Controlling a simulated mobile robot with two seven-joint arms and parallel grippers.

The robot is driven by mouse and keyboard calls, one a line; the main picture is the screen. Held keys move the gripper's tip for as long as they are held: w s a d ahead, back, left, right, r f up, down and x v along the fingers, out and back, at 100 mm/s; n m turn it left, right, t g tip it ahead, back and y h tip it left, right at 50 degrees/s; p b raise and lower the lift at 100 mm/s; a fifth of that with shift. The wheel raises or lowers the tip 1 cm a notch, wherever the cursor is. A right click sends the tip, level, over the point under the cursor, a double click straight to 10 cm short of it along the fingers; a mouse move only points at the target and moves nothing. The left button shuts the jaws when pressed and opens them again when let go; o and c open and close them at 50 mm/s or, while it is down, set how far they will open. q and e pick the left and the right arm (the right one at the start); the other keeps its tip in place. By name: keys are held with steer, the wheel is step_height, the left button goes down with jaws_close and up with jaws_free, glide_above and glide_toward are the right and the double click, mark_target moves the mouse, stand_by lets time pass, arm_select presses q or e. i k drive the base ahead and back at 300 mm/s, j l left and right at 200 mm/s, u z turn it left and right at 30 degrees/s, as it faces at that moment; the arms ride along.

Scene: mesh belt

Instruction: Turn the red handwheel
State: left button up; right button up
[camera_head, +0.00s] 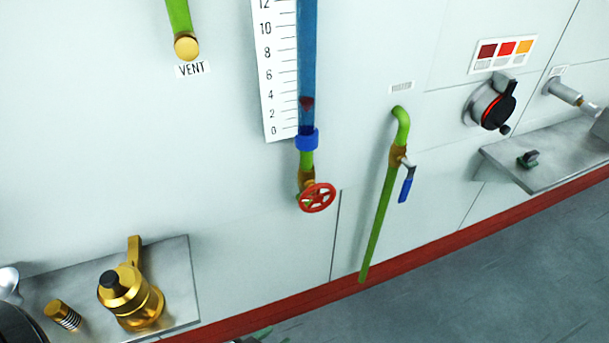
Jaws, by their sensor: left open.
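The red handwheel (317,197) is a small spoked wheel on a brass valve (306,181), at the lower end of the sight tube's green pipe. It faces me, and nothing covers it. Only a small dark part of what looks like my left gripper (259,336) shows at the bottom edge, below and left of the wheel. It is open and well apart from the wheel; most of it is cut off. My right gripper is out of view.
A blue sight tube (307,60) with a scale stands above the wheel. A green pipe with a blue lever (406,184) is to its right. A metal shelf (181,268) with brass fittings is at lower left, another (560,165) at right. The wall around the wheel is clear.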

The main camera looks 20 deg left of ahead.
mark_target(317, 197)
steer(key=i+l+u, duration=0.1)
steer(key=u, duration=0.25)
steer(key=i+l+u, duration=0.1)
steer(key=l+u, duration=0.15)
steer(key=u, duration=0.15)
steer(key=l+u, duration=0.2)
steer(key=u, duration=0.15)
steer(key=i+l, duration=0.05)
